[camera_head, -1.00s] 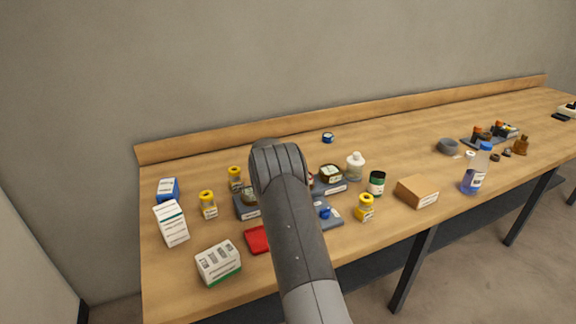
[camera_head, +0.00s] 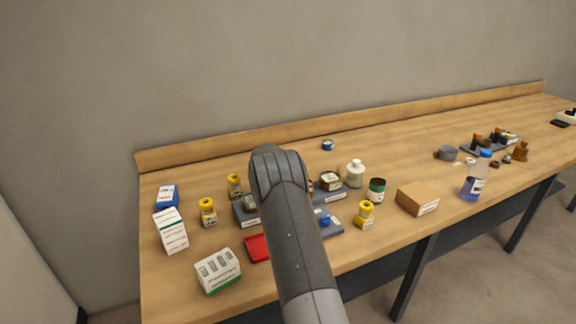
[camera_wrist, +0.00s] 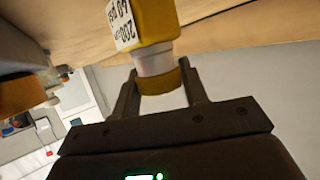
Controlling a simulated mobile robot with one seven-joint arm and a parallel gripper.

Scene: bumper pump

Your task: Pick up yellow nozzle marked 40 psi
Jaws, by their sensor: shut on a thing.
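In the wrist view, my gripper (camera_wrist: 160,92) is shut on a yellow nozzle (camera_wrist: 150,22), around its yellow ring end and pale neck. A white label on its body bears upside-down print with "psi"; the number looks like 60 or 40, and I cannot tell which. In the head view, my arm hides the gripper and the held nozzle. Other yellow-topped items stand on the bench: one at the back left (camera_head: 235,186), one at the left (camera_head: 208,211) and one right of my arm (camera_head: 365,214).
The wooden bench (camera_head: 400,150) also holds white boxes (camera_head: 218,270), a red item (camera_head: 257,248), grey trays (camera_head: 330,230), a brown box (camera_head: 417,198), a green jar (camera_head: 376,189) and a blue bottle (camera_head: 476,176). The back middle is mostly clear.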

